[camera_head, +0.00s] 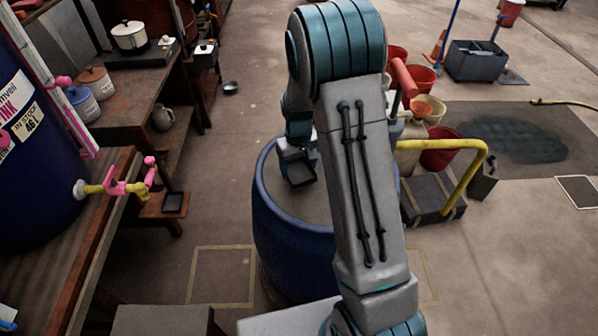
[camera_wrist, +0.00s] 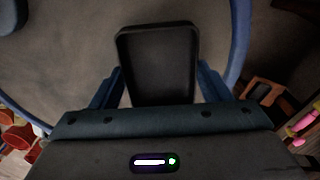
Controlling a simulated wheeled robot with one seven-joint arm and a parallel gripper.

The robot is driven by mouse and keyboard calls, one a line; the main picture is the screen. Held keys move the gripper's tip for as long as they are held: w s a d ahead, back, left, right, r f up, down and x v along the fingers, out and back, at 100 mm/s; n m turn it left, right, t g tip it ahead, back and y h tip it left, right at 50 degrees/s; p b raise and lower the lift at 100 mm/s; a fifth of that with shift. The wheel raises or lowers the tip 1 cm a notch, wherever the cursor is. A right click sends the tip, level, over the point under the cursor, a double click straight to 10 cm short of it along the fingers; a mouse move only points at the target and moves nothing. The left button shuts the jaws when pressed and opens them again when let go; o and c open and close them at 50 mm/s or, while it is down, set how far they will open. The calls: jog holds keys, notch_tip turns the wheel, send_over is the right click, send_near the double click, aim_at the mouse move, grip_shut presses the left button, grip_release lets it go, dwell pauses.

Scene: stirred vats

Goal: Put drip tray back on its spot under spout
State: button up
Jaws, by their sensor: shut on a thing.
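My gripper (camera_wrist: 158,78) is shut on the drip tray (camera_wrist: 157,42), a small black rectangular tray with a raised rim, held between two blue fingers. In the head view my gripper (camera_head: 298,160) and the tray (camera_head: 301,175) are over the blue vat (camera_head: 290,238) with a grey top surface. The gap between tray and vat surface is hard to judge. The spout (camera_head: 122,187), yellow with pink handles, sticks out from the dark blue drum at left. Below it a small wooden stand (camera_head: 160,215) bears a dark square (camera_head: 173,202); whether it is a marking or an object is unclear.
A wooden bench (camera_head: 105,215) edges the left side. A shelf with pots (camera_head: 130,37) stands at the back left. A yellow-handled cart (camera_head: 430,195) and red buckets (camera_head: 440,150) are right of the vat. Floor between bench and vat is clear, with yellow outlines (camera_head: 222,248).

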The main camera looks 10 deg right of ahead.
aim_at(299, 174)
jog(key=shift+f, duration=1.7)
jog(key=shift+f, duration=0.1)
jog(key=shift+f, duration=0.15)
jog(key=o, duration=1)
jog(key=shift+c, duration=0.2)
jog(key=shift+r, duration=0.2)
